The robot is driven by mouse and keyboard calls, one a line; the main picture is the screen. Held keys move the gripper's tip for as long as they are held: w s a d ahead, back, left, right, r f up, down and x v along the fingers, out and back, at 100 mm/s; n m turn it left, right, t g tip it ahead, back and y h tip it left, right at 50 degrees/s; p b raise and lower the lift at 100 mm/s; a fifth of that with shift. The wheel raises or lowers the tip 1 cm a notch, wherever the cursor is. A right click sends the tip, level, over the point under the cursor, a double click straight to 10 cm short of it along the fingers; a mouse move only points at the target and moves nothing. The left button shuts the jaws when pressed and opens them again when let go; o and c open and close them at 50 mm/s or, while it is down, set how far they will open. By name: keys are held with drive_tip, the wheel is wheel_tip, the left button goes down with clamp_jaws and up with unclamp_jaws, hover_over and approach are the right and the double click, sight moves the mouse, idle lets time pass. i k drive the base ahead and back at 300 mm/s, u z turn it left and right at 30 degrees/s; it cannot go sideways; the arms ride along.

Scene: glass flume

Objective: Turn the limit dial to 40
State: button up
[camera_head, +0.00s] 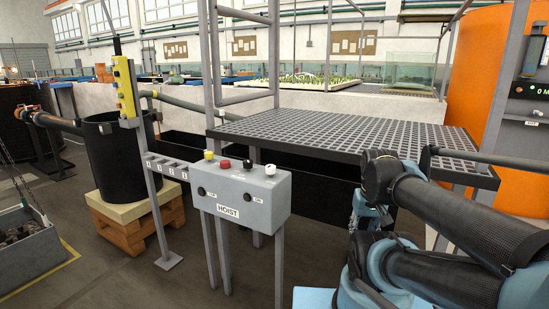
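No dial with a readable "limit" label or a 40 mark shows. A grey control box (240,188) marked HOIST stands on legs in the middle. Its front has two small dark round controls, left (201,191) and right (248,197), with tiny labels I cannot read surely. Yellow, red, black and white knobs or buttons sit on top. A grey panel (525,110) at the right edge has a dark display ending in "0 M" and is cut off by the frame. My black and blue arm is folded at the lower right, apart from the box. My gripper's fingers cannot be made out.
A grated platform (350,130) lies behind and right of the HOIST box. A yellow pendant (125,87) hangs on a post at left, near a black tub (112,160) on a wooden pallet (130,225). An orange tank (480,60) stands at right.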

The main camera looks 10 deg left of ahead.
sight(248, 164)
drive_tip(key=z, duration=0.75)
drive_tip(key=k, duration=1.4)
drive_tip(key=u, duration=1.15)
drive_tip(key=i, duration=1)
